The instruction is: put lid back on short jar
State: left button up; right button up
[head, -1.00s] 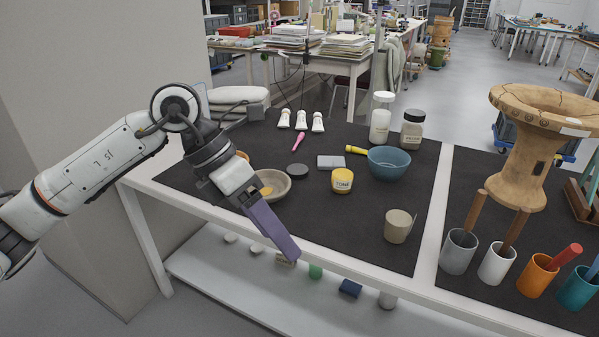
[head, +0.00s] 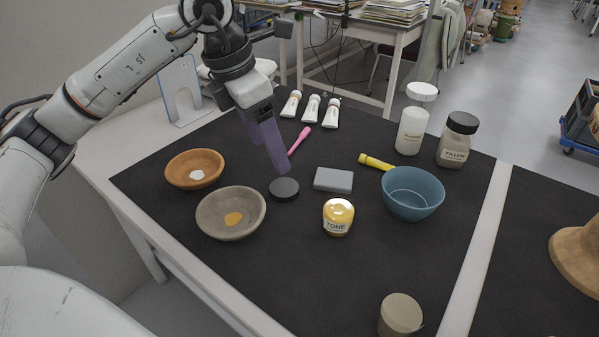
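The short jar (head: 338,218), labelled TONE, stands upright on the black mat with a glossy yellow top and no dark lid on it. A flat black round lid (head: 284,189) lies on the mat to the left of the jar. My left gripper (head: 280,168), with purple fingers, points down just above and behind the lid. Its fingers overlap in this view, so I cannot tell how far apart they are. Any contact with the lid is unclear. My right gripper is not in view.
A grey bowl (head: 213,222) and an orange bowl (head: 180,180) are left of the lid. A grey block (head: 333,180), pink tool (head: 300,140), yellow tool (head: 375,162) and blue bowl (head: 430,204) lie around. The front mat is mostly clear, with a beige cup (head: 400,325).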

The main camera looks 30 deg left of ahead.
pick_arm(q)
jog(key=b, duration=0.1)
send_over(284, 187)
jog(key=s, duration=0.2)
jog(key=shift+a+f, duration=0.15)
jog(key=shift+f, duration=1.05)
jog(key=shift+a+f, duration=0.15)
jog(key=shift+f, duration=1.05)
jog(key=b+x, duration=0.1)
jog(key=x, duration=0.4)
jog(key=shift+w+a+f, duration=0.15)
jog(key=c, duration=1.2)
jog(key=shift+o, duration=0.2)
